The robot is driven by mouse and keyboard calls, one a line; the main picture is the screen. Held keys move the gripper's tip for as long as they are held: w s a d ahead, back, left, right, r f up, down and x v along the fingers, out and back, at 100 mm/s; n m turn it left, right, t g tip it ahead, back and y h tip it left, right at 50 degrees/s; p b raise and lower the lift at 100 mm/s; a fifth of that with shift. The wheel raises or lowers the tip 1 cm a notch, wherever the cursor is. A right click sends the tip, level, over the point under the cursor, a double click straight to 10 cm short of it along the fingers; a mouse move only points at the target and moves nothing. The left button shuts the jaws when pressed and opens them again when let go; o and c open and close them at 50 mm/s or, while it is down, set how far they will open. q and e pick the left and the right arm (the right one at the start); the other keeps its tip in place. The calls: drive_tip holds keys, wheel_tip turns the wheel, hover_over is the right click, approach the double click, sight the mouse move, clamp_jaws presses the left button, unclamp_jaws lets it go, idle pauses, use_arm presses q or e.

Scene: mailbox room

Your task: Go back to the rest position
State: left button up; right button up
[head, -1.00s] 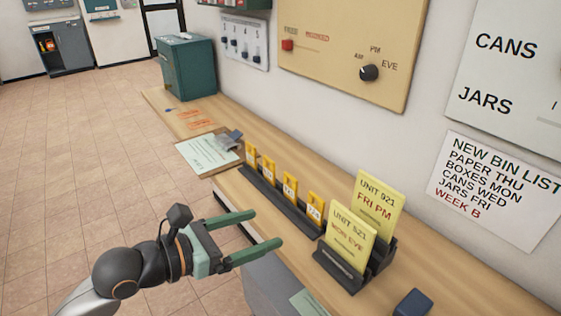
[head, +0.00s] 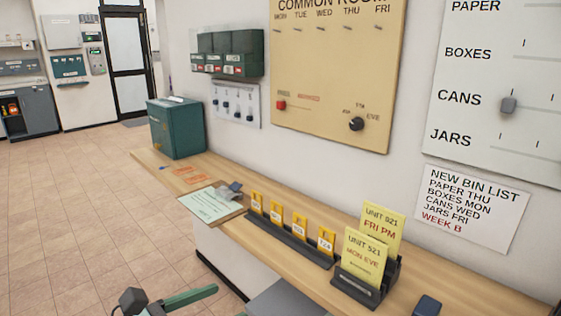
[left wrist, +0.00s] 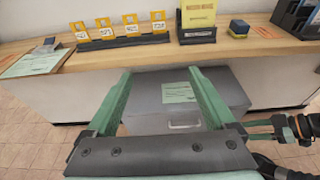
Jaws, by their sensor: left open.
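My left gripper (left wrist: 159,72) is open and empty in the left wrist view. Its two green fingers are spread in front of the counter, with a grey cabinet (left wrist: 225,85) beyond them. In the head view only part of my left gripper shows at the bottom edge, with one green finger (head: 188,299) clear; the rest is cut off. At the right of the left wrist view, green fingers on a dark arm show, apparently my right gripper (left wrist: 262,129); its opening is unclear. No right gripper shows in the head view.
The wooden counter (head: 290,262) carries a clipboard (head: 212,204), a rack of yellow tags (head: 290,238), yellow cards (head: 365,256) in a holder, a dark blue block (head: 427,306) and a green box (head: 176,128). Tiled floor (head: 70,210) at left is open.

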use_arm(q)
wheel_tip(320, 180, up, 3)
drive_tip(key=s+d+n+h+p, duration=0.2)
drive_tip(key=d+n+h+p, duration=0.15)
drive_tip(key=n, duration=0.55)
drive_tip(key=s+a+f+n+t+y+p, duration=0.1)
drive_tip(key=a+f+n+t+y+p, duration=0.15)
drive_tip(key=a+f+n+y, duration=0.8)
drive_tip(key=s+a+f+n+t+y+p, duration=0.1)
drive_tip(key=s+f+n+p, duration=0.3)
drive_tip(key=n, duration=1.3)
drive_tip(key=s+d+f+n+g, duration=0.1)
drive_tip(key=s+f+n+g, duration=0.4)
drive_tip(key=s+f, duration=0.3)
wheel_tip(320, 180, down, 4)
drive_tip(key=shift+d+n+p, duration=0.3)
drive_tip(key=shift+n+p, duration=0.05)
drive_tip(key=shift+n, duration=0.4)
use_arm(e)
wheel_tip(320, 180, up, 8)
drive_tip(key=s+d, duration=0.1)
drive_tip(key=d, duration=0.2)
drive_tip(key=shift+r+m+t+h, duration=0.25)
drive_tip(key=shift+m+t+h, duration=0.05)
drive_tip(key=shift+h, duration=0.1)
